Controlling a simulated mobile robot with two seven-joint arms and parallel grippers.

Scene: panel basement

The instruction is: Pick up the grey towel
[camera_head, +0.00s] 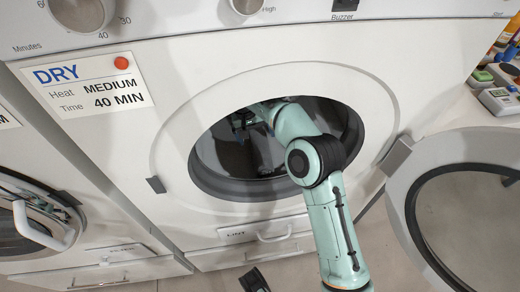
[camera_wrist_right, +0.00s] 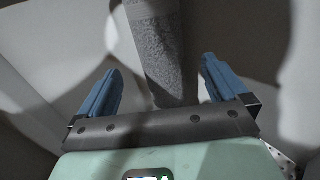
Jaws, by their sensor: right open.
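The grey towel (camera_wrist_right: 158,45) shows in the right wrist view as a rough-textured strip. It runs from the top edge down between my fingers, towards the gripper's palm. My right gripper (camera_wrist_right: 155,85) is open, with one blue finger on each side of the towel and a gap to each. In the head view my right arm reaches through the round opening of the dryer, and the right gripper (camera_head: 243,120) is inside the dark drum, partly seen. I cannot make out the towel in the head view.
The dryer opening has a dark rim (camera_head: 230,188) close around my right arm. Its round door (camera_head: 465,215) hangs open at the right. Below are a lint drawer handle (camera_head: 272,237) and the floor. Another machine's door (camera_head: 35,225) is at the left. Small items (camera_head: 497,98) lie at the upper right.

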